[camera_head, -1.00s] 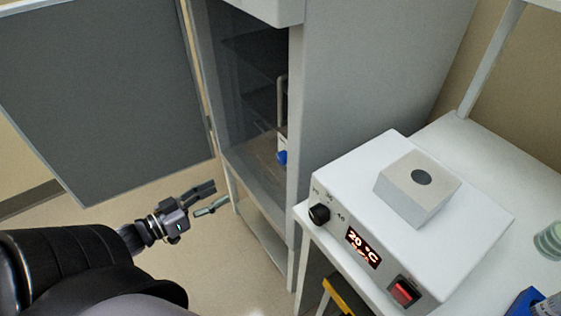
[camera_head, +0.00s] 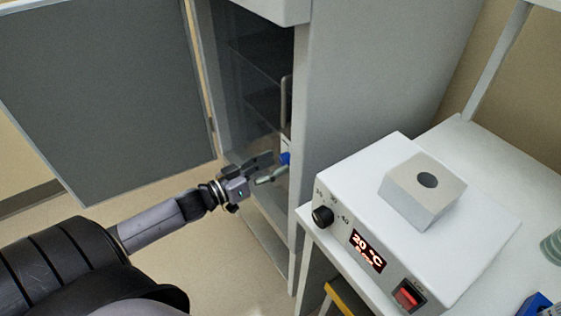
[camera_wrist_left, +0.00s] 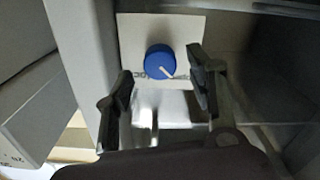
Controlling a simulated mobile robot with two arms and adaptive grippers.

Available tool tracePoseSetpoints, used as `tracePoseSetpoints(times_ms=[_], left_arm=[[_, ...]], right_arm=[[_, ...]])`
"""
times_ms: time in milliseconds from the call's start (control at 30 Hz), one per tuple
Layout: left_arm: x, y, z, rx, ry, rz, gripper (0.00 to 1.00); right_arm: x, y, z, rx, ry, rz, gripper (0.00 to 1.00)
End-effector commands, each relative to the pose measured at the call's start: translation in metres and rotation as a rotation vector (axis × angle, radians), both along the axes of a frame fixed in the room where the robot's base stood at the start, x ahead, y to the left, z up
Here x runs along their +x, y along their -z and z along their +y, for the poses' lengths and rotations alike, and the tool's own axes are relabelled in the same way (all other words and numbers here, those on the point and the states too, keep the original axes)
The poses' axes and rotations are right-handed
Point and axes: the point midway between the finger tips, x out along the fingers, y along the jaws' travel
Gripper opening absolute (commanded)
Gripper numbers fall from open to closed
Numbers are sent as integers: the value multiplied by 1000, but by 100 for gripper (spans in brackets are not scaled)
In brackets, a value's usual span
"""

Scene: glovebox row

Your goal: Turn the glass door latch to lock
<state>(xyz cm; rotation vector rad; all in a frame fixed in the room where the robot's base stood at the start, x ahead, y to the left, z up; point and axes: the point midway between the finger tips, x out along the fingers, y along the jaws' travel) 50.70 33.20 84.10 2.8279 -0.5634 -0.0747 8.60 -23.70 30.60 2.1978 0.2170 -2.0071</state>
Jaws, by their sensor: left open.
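The glass door (camera_head: 240,85) of the grey cabinet stands in front of dark shelves. Its latch is a round blue knob (camera_wrist_left: 161,62) with a white pointer line, on a white plate (camera_wrist_left: 190,33). The pointer slants toward the lower right in the left wrist view. In the head view the blue knob (camera_head: 285,158) is partly hidden behind my fingers. My left gripper (camera_head: 278,168) is open, its fingertips close to the knob. My right gripper is out of view.
A white heater box (camera_head: 450,200) with a dial, a lit display reading 20 °C and a red switch stands on the bench at right. A vertical handle (camera_head: 286,100) is above the knob. A large grey panel (camera_head: 110,100) stands at left.

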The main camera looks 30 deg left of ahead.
Motion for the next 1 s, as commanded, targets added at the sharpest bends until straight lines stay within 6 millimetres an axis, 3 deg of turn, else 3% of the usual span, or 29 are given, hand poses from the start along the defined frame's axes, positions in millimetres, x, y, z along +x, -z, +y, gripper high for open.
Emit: tracePoseSetpoints(times_ms=[200,600,1000], left_arm=[[21,0,-9,-1,0,-1,51],[26,0,-11,-1,0,0,50],[26,0,-11,0,0,0,23]], right_arm=[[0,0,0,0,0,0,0],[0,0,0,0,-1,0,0],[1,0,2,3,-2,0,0]])
